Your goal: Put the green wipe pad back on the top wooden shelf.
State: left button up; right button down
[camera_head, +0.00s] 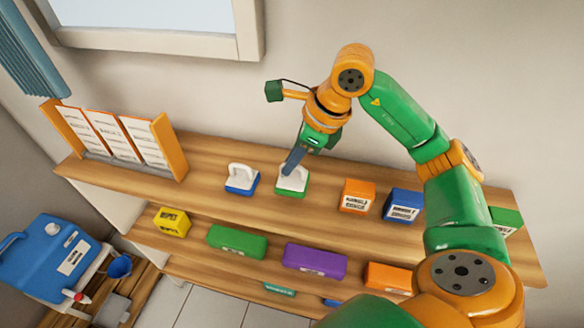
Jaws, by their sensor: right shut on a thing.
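The green wipe pad (290,193) has a green base and a white handle and sits at the top wooden shelf (330,190), just right of a like pad in blue. My right gripper (292,168) reaches down from above and is shut on the pad's white handle. The pad looks upright and level. I cannot tell whether its base touches the board. The gripper's fingertips partly cover the handle. My left gripper does not show.
A blue wipe pad (241,180) stands close on the left. An orange box (357,196) and a blue box (403,206) stand to the right. An orange rack with cards (115,138) is at the left end. Several boxes fill the lower shelf.

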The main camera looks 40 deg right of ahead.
notch_tip(320, 180, down, 2)
jog(key=shift+s+f, duration=0.15)
jog(key=shift+f, duration=0.1)
jog(key=shift+f, duration=0.2)
jog(key=c, duration=0.9)
grip_release()
jog(key=shift+r, duration=0.1)
jog(key=shift+r, duration=0.15)
jog(key=p+v, duration=0.1)
jog(key=v, duration=1.1)
